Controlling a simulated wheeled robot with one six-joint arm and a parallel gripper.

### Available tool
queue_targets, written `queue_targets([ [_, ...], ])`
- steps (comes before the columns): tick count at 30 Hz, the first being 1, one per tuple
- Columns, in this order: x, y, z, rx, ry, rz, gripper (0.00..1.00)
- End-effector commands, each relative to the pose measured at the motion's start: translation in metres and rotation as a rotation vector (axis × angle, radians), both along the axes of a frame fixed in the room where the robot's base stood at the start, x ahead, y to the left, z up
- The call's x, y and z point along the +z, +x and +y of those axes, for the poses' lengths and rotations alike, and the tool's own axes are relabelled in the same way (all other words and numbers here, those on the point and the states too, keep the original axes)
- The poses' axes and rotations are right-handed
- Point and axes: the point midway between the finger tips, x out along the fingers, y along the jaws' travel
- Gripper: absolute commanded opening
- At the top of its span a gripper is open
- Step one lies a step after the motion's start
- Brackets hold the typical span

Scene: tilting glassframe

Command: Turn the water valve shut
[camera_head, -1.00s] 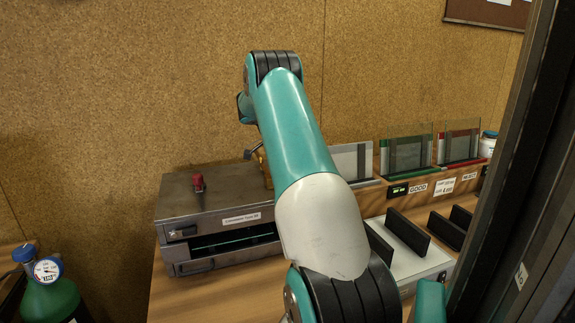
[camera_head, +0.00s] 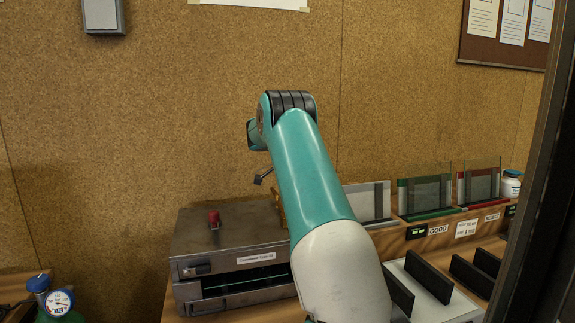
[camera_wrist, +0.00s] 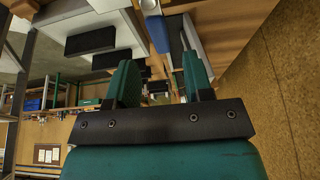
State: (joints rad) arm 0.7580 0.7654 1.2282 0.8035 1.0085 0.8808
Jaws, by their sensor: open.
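I cannot make out a water valve for certain in either view. A small red-topped control (camera_head: 214,219) stands upright on the grey metal box (camera_head: 237,224) in the head view; I cannot tell whether it is a valve. My gripper (camera_wrist: 157,60) shows in the wrist view with its two green fingers apart and nothing seen between them. In the head view my teal arm reaches up and mostly hides the gripper and part of the box behind it.
A gas cylinder with a blue top and round gauge (camera_head: 60,302) stands at lower left. Framed glass panels (camera_head: 425,192) stand on a wooden ledge at right, with black blocks (camera_head: 428,277) in front. A dark post (camera_head: 540,210) edges the right. The cork wall is behind.

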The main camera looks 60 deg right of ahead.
Motion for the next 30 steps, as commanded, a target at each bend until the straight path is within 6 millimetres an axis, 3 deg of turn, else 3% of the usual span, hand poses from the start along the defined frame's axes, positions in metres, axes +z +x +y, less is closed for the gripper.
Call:
queue_targets([
  [6,0.062,0.017,0.016,0.001,-0.002,-0.004,0.47],
  [12,0.102,0.029,0.028,0.0,0.001,-0.002,0.47],
  [18,0.117,0.033,0.034,-0.001,0.0,-0.001,0.47],
  [30,0.118,0.034,0.035,-0.001,0.0,-0.001,0.47],
])
